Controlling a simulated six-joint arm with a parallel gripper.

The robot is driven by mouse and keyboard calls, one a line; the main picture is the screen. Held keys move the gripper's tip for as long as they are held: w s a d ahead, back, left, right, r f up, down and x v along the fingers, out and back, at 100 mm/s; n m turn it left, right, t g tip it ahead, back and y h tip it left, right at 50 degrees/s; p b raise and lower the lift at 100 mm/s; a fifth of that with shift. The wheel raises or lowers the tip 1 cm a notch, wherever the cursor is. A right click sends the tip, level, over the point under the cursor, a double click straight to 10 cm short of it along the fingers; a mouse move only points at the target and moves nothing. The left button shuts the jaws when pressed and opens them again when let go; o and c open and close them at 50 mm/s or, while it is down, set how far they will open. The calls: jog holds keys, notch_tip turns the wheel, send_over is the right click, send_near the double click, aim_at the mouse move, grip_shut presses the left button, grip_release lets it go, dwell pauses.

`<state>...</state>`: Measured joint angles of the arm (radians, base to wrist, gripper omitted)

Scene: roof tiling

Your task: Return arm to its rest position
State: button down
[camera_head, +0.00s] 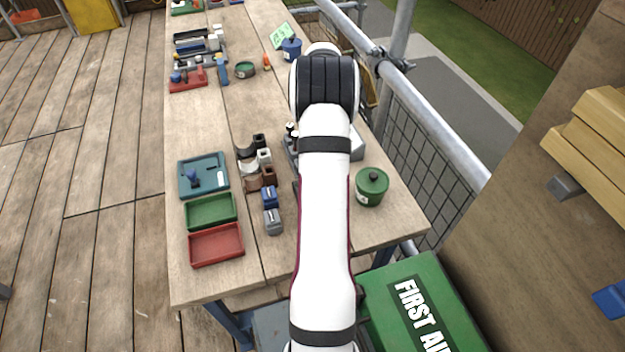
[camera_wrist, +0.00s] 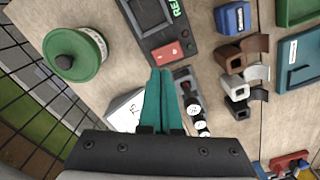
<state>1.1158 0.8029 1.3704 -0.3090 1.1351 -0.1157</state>
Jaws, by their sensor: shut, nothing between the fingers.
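My arm stretches from the bottom of the head view over the wooden workbench (camera_head: 150,215), and its far end hides my gripper there. In the wrist view my gripper (camera_wrist: 161,72) shows as two teal fingers, closed together and empty. The fingertips point at a dark device with a red button (camera_wrist: 172,52). I cannot tell the height above it.
A green lidded pot (camera_head: 371,187) stands right of my arm. Teal, green and red trays (camera_head: 216,246) and several small clips (camera_head: 268,197) lie left of it. A railing (camera_head: 430,125) borders the bench, and a green first aid box (camera_head: 415,305) is near the front.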

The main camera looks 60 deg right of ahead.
jog(key=shift+r, duration=0.25)
jog(key=w+a+r+n, duration=0.1)
jog(key=w+a+r, duration=0.3)
jog(key=a, duration=0.4)
jog(key=w+a+r+n, duration=0.2)
jog(key=w+a+r, duration=0.1)
jog(key=a+r, duration=0.3)
jog(key=s+a+r+n+y, duration=0.1)
jog(key=a+r, duration=0.1)
jog(key=a, duration=0.7)
jog(key=a+r+n, duration=0.1)
jog(key=a+r, duration=0.1)
jog(key=a, duration=0.6)
jog(key=s+a+f+n, duration=0.1)
jog(key=s+a+n, duration=0.3)
jog(key=s+a, duration=1)
jog(key=shift+s+a+f+y, duration=0.25)
jog(key=shift+a+y, duration=0.15)
jog(key=shift+a, duration=0.6)
